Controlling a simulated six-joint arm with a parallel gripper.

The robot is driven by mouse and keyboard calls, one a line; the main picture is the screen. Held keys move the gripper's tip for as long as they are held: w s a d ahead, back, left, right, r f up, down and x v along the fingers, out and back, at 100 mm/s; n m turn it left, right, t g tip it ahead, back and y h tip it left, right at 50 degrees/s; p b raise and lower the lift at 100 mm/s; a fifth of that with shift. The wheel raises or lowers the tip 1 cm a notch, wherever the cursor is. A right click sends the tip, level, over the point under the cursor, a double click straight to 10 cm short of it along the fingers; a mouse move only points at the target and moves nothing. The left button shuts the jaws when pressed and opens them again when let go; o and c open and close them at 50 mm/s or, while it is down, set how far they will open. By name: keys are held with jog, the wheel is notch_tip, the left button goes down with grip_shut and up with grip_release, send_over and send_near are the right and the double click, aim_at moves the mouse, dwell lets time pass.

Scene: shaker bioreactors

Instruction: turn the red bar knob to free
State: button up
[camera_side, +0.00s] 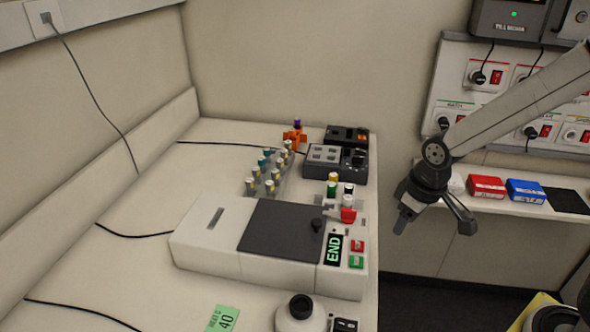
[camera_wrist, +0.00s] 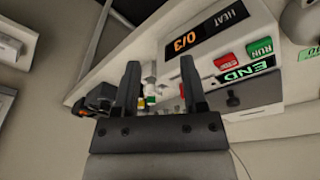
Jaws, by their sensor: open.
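A small red part that looks like the red bar knob (camera_side: 348,214) sits at the back right corner of the white machine (camera_side: 210,262), in front of several capped vials (camera_side: 333,188). Its exact turn is too small to read. My gripper (camera_side: 434,216) is open and empty, in the air to the right of the machine, apart from the knob. In the wrist view the open fingers (camera_wrist: 161,82) point toward the machine's end, and I cannot make out the knob clearly there. The machine's display (camera_side: 333,249) reads END, beside a red button (camera_side: 357,246) and a green button (camera_side: 356,262).
A rack of vials (camera_side: 266,174), an orange item (camera_side: 295,138) and dark devices (camera_side: 335,160) stand behind the machine. A white round item (camera_side: 300,310) is at the front. A shelf with red (camera_side: 486,187) and blue (camera_side: 526,191) boxes lies behind my gripper.

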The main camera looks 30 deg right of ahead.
aim_at(349, 210)
jog(key=w+a+r+n, duration=0.1)
jog(key=w+r+n, duration=0.1)
jog(key=w, duration=0.1)
jog(key=w+a+r+n+g, duration=0.1)
jog(key=w+a+n, duration=0.1)
jog(key=w, duration=0.2)
jog(key=w+a+r+n+g, duration=0.1)
jog(key=w+a+r+n, duration=0.1)
jog(key=w+n, duration=0.1)
jog(key=shift+w+a+r, duration=0.15)
jog(key=shift+w+r, duration=0.15)
jog(key=shift+f, duration=0.1)
jog(key=shift+f, duration=3.8)
grip_shut()
